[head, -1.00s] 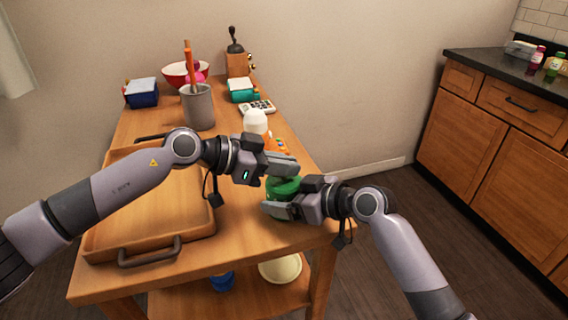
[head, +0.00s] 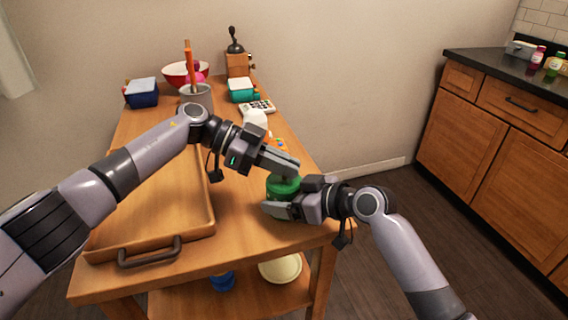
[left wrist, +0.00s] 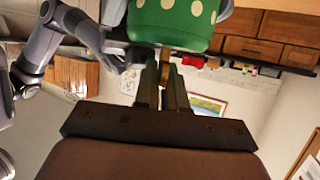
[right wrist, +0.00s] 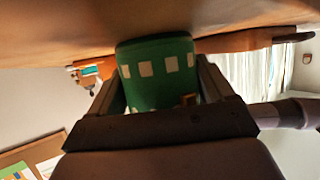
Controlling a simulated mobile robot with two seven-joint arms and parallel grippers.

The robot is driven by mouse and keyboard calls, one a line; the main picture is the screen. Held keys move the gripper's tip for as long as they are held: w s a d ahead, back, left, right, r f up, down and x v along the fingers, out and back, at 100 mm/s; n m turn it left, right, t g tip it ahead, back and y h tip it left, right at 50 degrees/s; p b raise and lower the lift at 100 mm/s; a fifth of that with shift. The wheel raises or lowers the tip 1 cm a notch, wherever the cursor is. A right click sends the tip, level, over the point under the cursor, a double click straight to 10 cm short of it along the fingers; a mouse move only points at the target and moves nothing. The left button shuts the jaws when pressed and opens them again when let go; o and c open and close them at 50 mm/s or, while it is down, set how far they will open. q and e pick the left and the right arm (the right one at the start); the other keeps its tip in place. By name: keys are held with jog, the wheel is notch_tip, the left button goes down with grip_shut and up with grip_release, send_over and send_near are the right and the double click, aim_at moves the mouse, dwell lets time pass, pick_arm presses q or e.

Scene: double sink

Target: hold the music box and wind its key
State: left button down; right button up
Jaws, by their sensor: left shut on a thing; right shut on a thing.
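The green music box (head: 281,188) stands at the near right corner of the wooden table. Its pale spots show in the left wrist view (left wrist: 178,22), its pale squares in the right wrist view (right wrist: 158,72). My right gripper (head: 284,203) is shut on its body, one finger on each side. My left gripper (head: 288,172) is above the box, shut on the small brass-coloured key (left wrist: 165,62), which shows between its fingers in the left wrist view. The key is hidden by the fingers in the head view.
A wooden tray (head: 150,245) with dark handles lies to the left on the table (head: 240,215). A white bottle (head: 256,119), a grey holder (head: 200,95), a teal box (head: 241,92), a blue box (head: 142,97) and a grinder (head: 238,65) stand farther back.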

pick_arm(q)
jog(key=shift+a+f+m+g, duration=0.15)
jog(key=shift+m+g, duration=0.35)
dwell(0.4)
jog(key=c, duration=1.2)
grip_release()
jog(key=shift+c, duration=0.2)
jog(key=v, duration=0.7)
jog(key=shift+w+a, duration=0.1)
jog(key=shift+a, duration=0.05)
